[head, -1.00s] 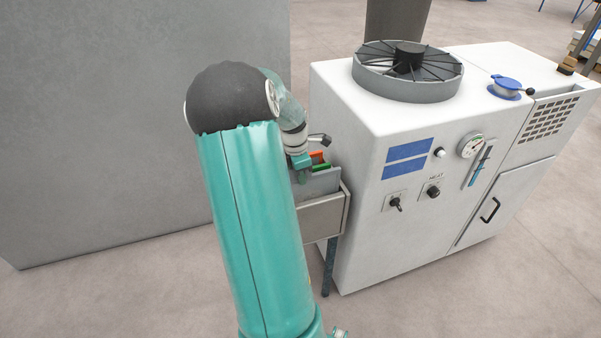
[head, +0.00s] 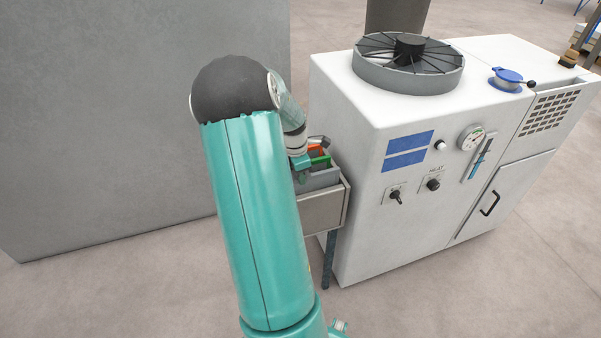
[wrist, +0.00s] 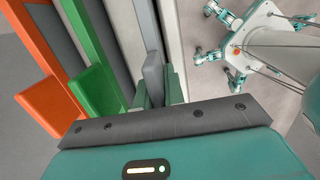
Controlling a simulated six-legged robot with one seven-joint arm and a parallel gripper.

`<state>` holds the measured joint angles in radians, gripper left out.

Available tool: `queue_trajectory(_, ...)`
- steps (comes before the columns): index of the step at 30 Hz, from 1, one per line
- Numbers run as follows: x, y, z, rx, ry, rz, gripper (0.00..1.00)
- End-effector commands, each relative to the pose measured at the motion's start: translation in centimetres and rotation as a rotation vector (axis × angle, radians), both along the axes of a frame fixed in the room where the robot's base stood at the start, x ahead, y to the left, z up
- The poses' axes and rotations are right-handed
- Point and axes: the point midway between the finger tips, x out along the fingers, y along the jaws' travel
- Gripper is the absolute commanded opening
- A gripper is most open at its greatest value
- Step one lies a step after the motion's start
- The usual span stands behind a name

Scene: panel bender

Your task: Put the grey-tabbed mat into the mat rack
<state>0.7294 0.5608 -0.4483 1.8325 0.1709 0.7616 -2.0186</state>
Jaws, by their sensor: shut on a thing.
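The mat rack (head: 322,212) is a grey metal box on a leg, beside the white machine. My gripper (wrist: 158,92) is shut on the grey tab of the grey-tabbed mat (wrist: 153,78). In the head view my gripper (head: 302,168) is at the rack's top, partly hidden by my arm. The grey mat (head: 320,180) stands upright at the rack's near side, with its top edge showing near the rim. How deep it sits is hidden.
A green-tabbed mat (wrist: 97,92) and an orange-tabbed mat (wrist: 50,105) stand in the rack beside the grey one. The white machine (head: 375,220) is close on the right. A large grey block (head: 100,120) fills the left.

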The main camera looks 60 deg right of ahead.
Motion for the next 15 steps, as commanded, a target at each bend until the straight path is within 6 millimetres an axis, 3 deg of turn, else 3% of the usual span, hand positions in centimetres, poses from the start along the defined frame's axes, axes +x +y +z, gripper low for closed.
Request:
queue_trajectory(13,0.0,-0.01,-0.55,-0.001,-0.001,0.0,0.0)
queue_trajectory(15,0.0,-0.01,-0.54,-0.001,-0.001,0.0,0.2)
